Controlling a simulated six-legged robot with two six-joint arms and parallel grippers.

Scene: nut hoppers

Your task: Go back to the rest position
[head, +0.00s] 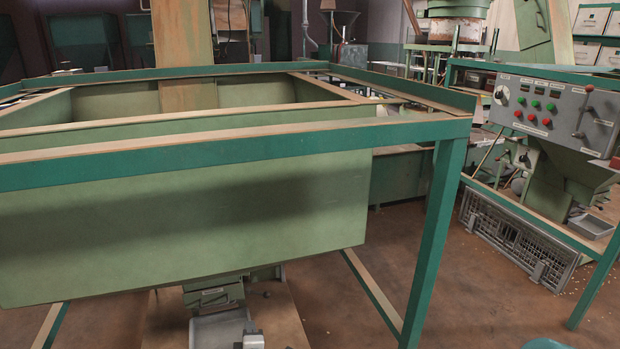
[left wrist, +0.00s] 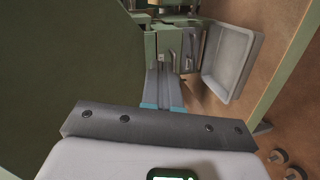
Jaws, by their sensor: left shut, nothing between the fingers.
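My left gripper (left wrist: 165,82) shows in the left wrist view with its two fingers close together, shut and empty. The fingertips are near the green hopper outlet (left wrist: 170,40). A grey tray (left wrist: 230,60) lies to the right of the fingers there. Whether the fingers touch the outlet I cannot tell. In the head view, the outlet (head: 212,297) and the tray (head: 215,331) show low under the big green hopper (head: 190,215). A small grey part beside the tray at the bottom edge looks like my left gripper (head: 252,337). My right gripper is not in view.
The hopper's teal frame (head: 300,139) spans the front, with a post (head: 433,235) at its right. A control panel (head: 556,107) with coloured buttons stands on the right. A grey metal grate (head: 517,240) leans below it. Brown floor is open between post and grate.

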